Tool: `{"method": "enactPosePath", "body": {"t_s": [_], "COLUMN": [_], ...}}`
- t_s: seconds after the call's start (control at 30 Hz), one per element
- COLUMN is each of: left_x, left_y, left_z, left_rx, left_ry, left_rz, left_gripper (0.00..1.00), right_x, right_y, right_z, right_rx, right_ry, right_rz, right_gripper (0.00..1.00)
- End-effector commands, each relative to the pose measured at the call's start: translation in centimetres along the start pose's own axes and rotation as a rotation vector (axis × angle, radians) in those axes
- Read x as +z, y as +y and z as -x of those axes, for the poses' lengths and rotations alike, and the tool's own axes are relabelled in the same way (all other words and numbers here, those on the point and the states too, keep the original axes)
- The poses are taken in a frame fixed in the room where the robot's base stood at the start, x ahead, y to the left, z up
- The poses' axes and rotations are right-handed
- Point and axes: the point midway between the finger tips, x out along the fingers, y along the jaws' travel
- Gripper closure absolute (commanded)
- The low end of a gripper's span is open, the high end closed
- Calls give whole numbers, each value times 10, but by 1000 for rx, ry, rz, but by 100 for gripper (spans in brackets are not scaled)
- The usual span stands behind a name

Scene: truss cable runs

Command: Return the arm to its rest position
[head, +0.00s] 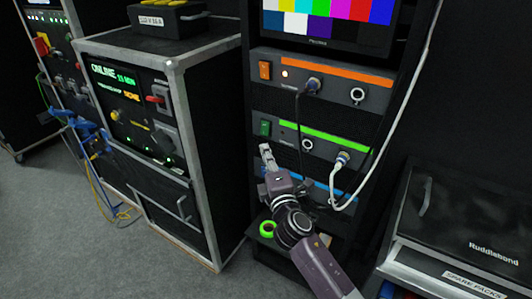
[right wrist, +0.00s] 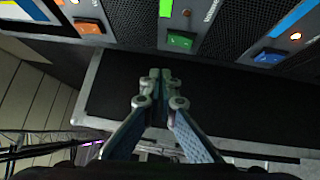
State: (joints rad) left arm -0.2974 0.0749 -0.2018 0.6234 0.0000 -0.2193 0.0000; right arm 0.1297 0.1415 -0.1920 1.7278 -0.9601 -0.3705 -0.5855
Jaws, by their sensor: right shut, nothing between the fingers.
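My right arm reaches up from the bottom right in the head view. Its gripper (head: 267,158) is shut and empty in front of the rack, just below the green switch (head: 265,128). In the right wrist view the closed fingertips (right wrist: 160,76) point at a dark panel below the green switch (right wrist: 180,40), with nothing between them. They appear apart from the switch. My left arm and gripper are not in view.
The rack holds an orange-striped unit (head: 335,80), a green-striped unit (head: 325,138) and a partly hidden blue-striped unit. A black cable (head: 299,130) and a white cable (head: 366,180) hang close to my arm. A metal-edged case (head: 207,150) stands left; a drawer cabinet (head: 455,225) right.

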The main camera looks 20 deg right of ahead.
Motion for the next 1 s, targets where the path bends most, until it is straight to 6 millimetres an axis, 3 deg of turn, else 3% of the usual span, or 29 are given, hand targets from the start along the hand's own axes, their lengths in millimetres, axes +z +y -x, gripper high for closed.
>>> {"method": "enactPosePath", "body": {"t_s": [0.53, 0.63, 0.77, 0.87, 1.0], "left_x": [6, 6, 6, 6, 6], "left_y": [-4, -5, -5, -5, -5], "left_z": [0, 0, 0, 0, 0], "left_rx": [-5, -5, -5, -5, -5], "left_ry": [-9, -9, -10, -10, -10], "left_rz": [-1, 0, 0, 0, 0], "left_gripper": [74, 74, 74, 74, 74], "right_x": [0, -1, -6, -12, -17], "right_y": [0, -13, -69, -138, -238], "right_z": [4, 5, 14, 32, 75], "right_rx": [-1, -24, -128, -259, -454], "right_ry": [0, 4, 16, 19, -1], "right_rz": [0, -12, -79, -168, -309], "right_gripper": [100, 100, 100, 100, 100]}}
